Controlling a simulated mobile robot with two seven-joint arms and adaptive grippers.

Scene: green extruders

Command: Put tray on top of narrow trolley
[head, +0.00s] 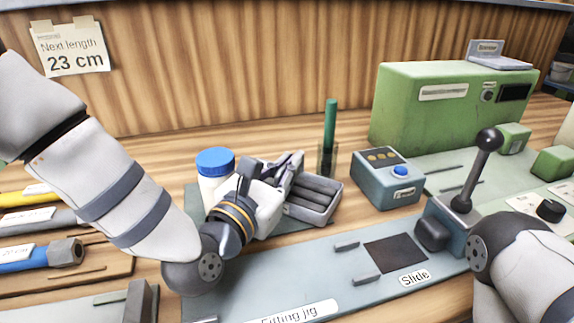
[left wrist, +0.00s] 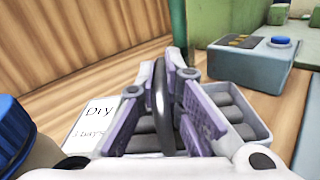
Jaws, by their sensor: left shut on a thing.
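The tray (head: 315,202) is a grey open box with several dark grey bars lying in it. It stands on the worktop near the middle of the head view and shows in the left wrist view (left wrist: 258,122). My left gripper (head: 292,168) reaches over the tray's left part. In the left wrist view my left gripper (left wrist: 170,85) is shut on the tray's dark upright handle (left wrist: 160,100), with purple-grey pads on either side. The fingers hide part of the tray. My right gripper is out of view; only my right arm shows at lower right. I cannot make out a narrow trolley.
A white jar with a blue lid (head: 215,163) stands close left of my left gripper. A green rod in a holder (head: 328,150) is behind the tray. A blue-button box (head: 388,180) and a lever (head: 470,180) stand right. The jig plate (head: 320,265) lies in front.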

